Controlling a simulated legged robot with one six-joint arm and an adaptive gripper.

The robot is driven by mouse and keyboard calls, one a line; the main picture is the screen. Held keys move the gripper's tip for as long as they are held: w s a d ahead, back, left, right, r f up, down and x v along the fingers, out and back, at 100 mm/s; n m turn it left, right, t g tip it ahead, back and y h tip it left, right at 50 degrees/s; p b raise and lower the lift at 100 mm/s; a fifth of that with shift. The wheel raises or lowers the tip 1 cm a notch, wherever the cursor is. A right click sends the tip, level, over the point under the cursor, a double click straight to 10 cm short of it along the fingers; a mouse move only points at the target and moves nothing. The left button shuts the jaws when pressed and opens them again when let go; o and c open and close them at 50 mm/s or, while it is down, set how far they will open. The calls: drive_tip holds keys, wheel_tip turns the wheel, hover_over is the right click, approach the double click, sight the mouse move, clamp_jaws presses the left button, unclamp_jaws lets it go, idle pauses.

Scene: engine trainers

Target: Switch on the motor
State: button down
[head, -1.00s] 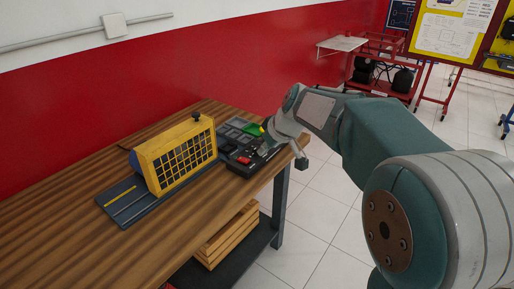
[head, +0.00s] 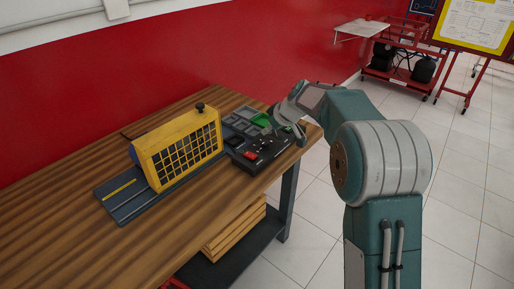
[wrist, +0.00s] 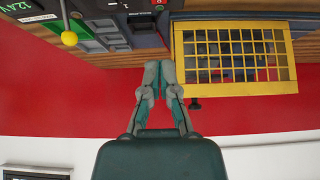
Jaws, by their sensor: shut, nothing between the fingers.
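A yellow mesh guard (head: 182,146) with a dark knob on top stands on a dark slotted base (head: 127,204) on the wooden bench. I cannot make out a motor behind the mesh. A black control panel (head: 262,150) with a red part (head: 250,155) and small knobs lies right of the guard. In the wrist view, which looks upside down, the guard (wrist: 235,55) is at upper right and the panel (wrist: 105,22) at upper left, with a yellow ball knob (wrist: 69,38). My gripper (wrist: 161,66) is shut and empty, its tips appearing close to the panel's edge; contact is unclear.
The wooden bench (head: 60,235) has bare room at the front left. Grey trays with a green piece (head: 261,119) lie behind the panel. The red wall (head: 180,60) runs close behind the bench. Tiled floor (head: 460,200) is open at right; a red cart stands farther back.

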hover_over(253, 156)
wheel_tip(253, 156, down, 8)
drive_tip(key=shift+f, duration=0.1)
drive_tip(key=shift+s+d+f, duration=0.1)
drive_tip(key=shift+d+f, duration=0.05)
drive_tip(key=shift+f, duration=0.45)
drive_tip(key=shift+d+f, duration=0.1)
drive_tip(key=shift+f, duration=0.5)
drive_tip(key=shift+d+f, duration=0.1)
drive_tip(key=shift+f, duration=0.5)
drive_tip(key=shift+s+d+f, duration=0.1)
drive_tip(key=shift+s+f, duration=0.05)
drive_tip(key=shift+f, duration=0.25)
drive_tip(key=shift+r, duration=0.8)
